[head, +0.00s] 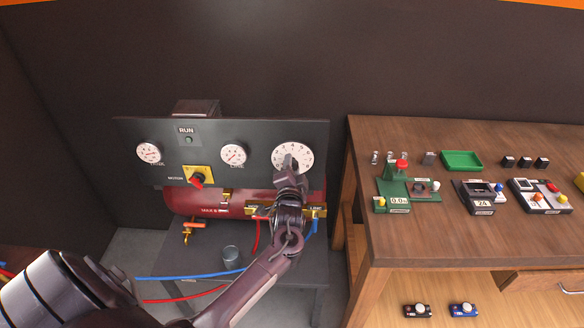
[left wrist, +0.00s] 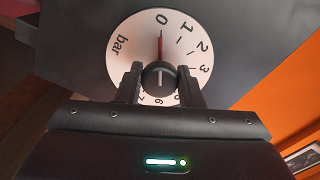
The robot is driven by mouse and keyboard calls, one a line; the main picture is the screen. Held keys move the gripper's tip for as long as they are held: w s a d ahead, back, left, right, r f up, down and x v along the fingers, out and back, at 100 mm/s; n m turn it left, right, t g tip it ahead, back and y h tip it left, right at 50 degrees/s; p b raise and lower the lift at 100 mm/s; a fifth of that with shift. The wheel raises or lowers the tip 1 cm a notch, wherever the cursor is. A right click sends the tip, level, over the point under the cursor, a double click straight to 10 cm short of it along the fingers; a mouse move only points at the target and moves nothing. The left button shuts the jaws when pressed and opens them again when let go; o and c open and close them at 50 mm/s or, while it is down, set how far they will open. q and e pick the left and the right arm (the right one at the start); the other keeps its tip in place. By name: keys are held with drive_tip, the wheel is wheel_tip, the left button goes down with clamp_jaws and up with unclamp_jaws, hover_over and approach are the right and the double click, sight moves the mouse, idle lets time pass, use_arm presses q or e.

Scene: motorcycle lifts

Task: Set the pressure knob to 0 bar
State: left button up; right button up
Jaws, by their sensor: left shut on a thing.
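The pressure knob (left wrist: 160,73) is a dark round knob at the centre of a white dial (left wrist: 125,60) marked "bar". In the left wrist view a red pointer runs up from the knob to the 0 mark, and a pale line shows on the knob's face. My left gripper (head: 290,168) is shut on the knob, one finger on each side. In the head view the dial (head: 292,148) sits at the right of the dark panel, and the gripper covers its lower part and the knob. My right gripper is in neither view.
The panel (head: 265,171) also bears two small gauges (head: 149,153) (head: 233,155) and a red motor switch (head: 196,181). A red tank (head: 182,203), hoses and a metal cup (head: 231,257) are below. A wooden workbench (head: 400,250) with small devices stands right.

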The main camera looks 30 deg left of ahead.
use_arm(q)
drive_tip(key=o, duration=1)
drive_tip(key=shift+c, duration=0.2)
drive_tip(key=b+v, duration=0.2)
drive_tip(key=v, duration=0.5)
drive_tip(key=shift+s+d, duration=0.2)
drive_tip(key=shift+s, duration=0.15)
